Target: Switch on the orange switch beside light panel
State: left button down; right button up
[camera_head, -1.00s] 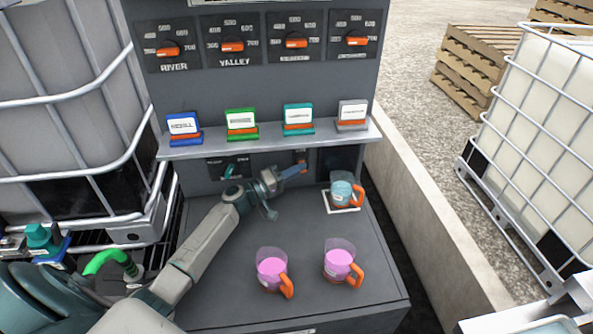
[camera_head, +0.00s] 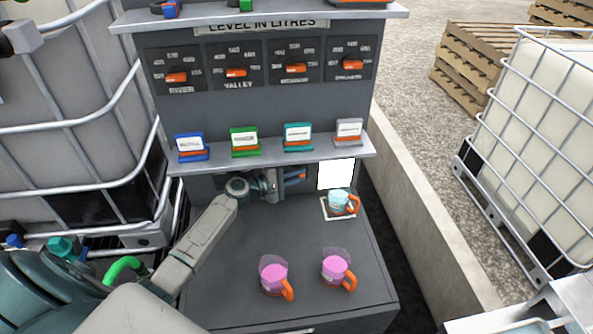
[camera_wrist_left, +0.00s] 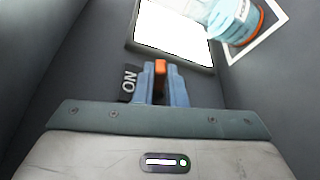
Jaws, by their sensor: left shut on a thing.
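The orange switch (camera_wrist_left: 160,67) shows between my left gripper's fingers in the left wrist view, beside a label reading ON. My left gripper (camera_wrist_left: 161,85) is shut on it; in the head view the gripper (camera_head: 292,177) reaches under the lower shelf, where the switch is mostly hidden. The light panel (camera_head: 336,174) is lit bright white, just right of the gripper. It also shows lit in the left wrist view (camera_wrist_left: 175,30).
A jug of pale blue liquid (camera_head: 339,201) stands on a white-edged square in front of the panel. Two jugs of pink liquid, a left one (camera_head: 273,276) and a right one (camera_head: 336,270), stand nearer. The shelf (camera_head: 270,160) with several cards overhangs my gripper.

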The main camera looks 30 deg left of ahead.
pick_arm(q)
jog(key=shift+r+n+g+p, duration=0.2)
jog(key=shift+n+g+p, duration=0.1)
jog(key=shift+n+p, duration=0.35)
jog(key=c, duration=1.5)
grip_release()
jog(key=shift+w+a, duration=0.1)
jog(key=shift+b+v, duration=2.45)
jog(key=shift+v, duration=2.95)
